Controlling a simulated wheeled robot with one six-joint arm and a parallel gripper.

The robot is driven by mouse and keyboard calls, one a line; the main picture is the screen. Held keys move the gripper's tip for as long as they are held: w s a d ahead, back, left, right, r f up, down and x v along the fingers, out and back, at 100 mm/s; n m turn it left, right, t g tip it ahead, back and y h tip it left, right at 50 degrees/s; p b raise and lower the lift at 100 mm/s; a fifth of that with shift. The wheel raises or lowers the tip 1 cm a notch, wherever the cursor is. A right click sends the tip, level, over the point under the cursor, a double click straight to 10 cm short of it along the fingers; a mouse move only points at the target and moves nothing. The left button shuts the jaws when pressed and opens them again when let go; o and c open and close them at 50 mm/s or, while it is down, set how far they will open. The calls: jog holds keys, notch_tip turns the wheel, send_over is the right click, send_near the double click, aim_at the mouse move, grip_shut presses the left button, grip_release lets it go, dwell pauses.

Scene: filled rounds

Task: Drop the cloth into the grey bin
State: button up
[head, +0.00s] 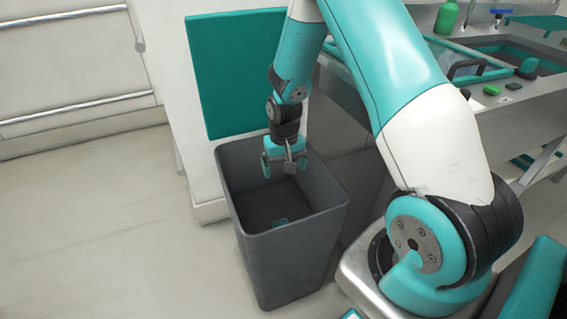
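The grey bin (290,255) stands on the floor in the middle of the view, its open top facing up. A small teal piece (281,222) lies low inside it, and I take it to be the cloth, though only a little of it shows. My gripper (284,166) hangs pointing down over the bin's mouth, near its back edge. Its fingers are apart, and I see no cloth between them. The teal piece is well below the gripper and apart from it.
A counter (530,120) with a sink and a green bottle (447,17) is at the right. A small green block (491,90) lies on its edge. A teal panel (235,75) is behind the bin. The floor at left is clear.

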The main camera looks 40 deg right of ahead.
notch_tip(320, 180, up, 17)
jog(key=p, duration=0.2)
jog(key=shift+r, duration=0.2)
dwell(0.5)
jog(key=s+a+r+n+y+p, duration=0.2)
jog(key=s+a+r+n+p, duration=0.4)
jog(key=a+r, duration=0.7)
jog(key=s+a+r+n+y+p, duration=0.1)
jog(key=s+a+r+n+p, duration=0.1)
jog(key=s, duration=0.6)
jog(key=s+a+r+n+y+p, duration=0.1)
jog(key=s+a+r+n+p, duration=0.2)
jog(key=s+a+r, duration=0.4)
jog(key=shift+s+a+p, duration=0.3)
jog(key=shift+s+p, duration=0.25)
jog(key=shift+r, duration=0.15)
